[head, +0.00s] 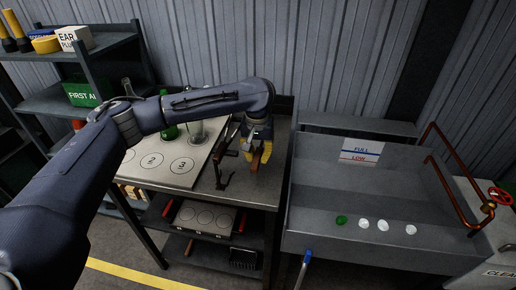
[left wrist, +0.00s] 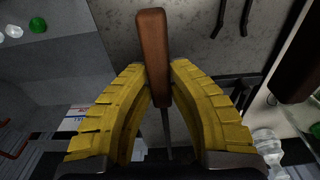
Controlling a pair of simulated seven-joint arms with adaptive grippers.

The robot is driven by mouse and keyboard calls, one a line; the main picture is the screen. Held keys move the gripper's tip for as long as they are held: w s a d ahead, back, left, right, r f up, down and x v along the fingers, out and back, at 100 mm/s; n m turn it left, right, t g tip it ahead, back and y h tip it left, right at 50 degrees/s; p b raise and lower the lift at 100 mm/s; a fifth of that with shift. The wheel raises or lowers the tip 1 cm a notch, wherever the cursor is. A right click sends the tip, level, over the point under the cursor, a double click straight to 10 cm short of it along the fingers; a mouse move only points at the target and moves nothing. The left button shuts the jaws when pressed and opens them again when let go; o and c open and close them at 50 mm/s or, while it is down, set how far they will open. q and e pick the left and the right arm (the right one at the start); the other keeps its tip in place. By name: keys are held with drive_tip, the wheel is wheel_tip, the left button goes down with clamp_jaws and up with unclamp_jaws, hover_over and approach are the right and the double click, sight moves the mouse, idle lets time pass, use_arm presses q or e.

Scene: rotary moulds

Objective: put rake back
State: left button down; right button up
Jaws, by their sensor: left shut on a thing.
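My left gripper (head: 251,148) has yellow fingers and hangs over the right end of the workbench. It is shut on a brown wooden handle (head: 264,154), which I take to be the rake's. In the left wrist view the handle (left wrist: 153,60) lies between the yellow fingers (left wrist: 158,90), with a thin metal shaft (left wrist: 167,135) running from it. The rake's head cannot be made out. A dark hooked fixture (head: 222,178) is on the bench left of the gripper. My right gripper is not in view.
The workbench (head: 257,190) holds a pale board (head: 135,163) with numbered circles, a green bottle (head: 167,118) and a clear bottle (head: 196,132). A grey basin (head: 335,205) with green and clear pieces stands to the right. A shelf (head: 105,42) is at the left.

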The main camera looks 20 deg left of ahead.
use_arm(q)
drive_tip(key=shift+f, duration=2.15)
drive_tip(key=c, duration=1.3)
unclamp_jaws()
drive_tip(key=r, duration=0.8)
drive_tip(key=s+r, duration=0.1)
drive_tip(key=r, duration=0.3)
drive_tip(key=shift+d, duration=0.1)
